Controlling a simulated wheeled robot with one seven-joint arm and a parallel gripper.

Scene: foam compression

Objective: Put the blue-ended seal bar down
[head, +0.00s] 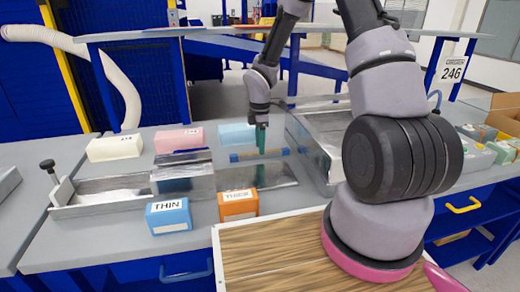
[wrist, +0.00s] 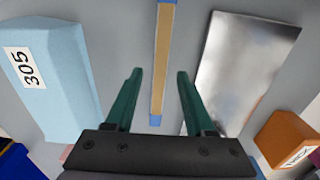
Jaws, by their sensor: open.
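The blue-ended seal bar (head: 243,156) has a tan middle and lies on the grey table, between the light blue foam block and the flat steel plate. In the wrist view the bar (wrist: 162,60) runs lengthwise between my two green fingers, with a gap on either side. My gripper (head: 261,160) points down over the bar; its fingers are open and hold nothing. In the wrist view my gripper (wrist: 159,75) shows both fingertips apart. The exact height of the fingertips above the table is hard to tell.
The steel plate (head: 272,176) lies in front of the bar, and the light blue foam block (head: 236,134) sits behind it. A steel machine (head: 318,145) stands close on the right. The blue THIN box (head: 169,216) and orange THICK box (head: 238,205) stand near the front edge.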

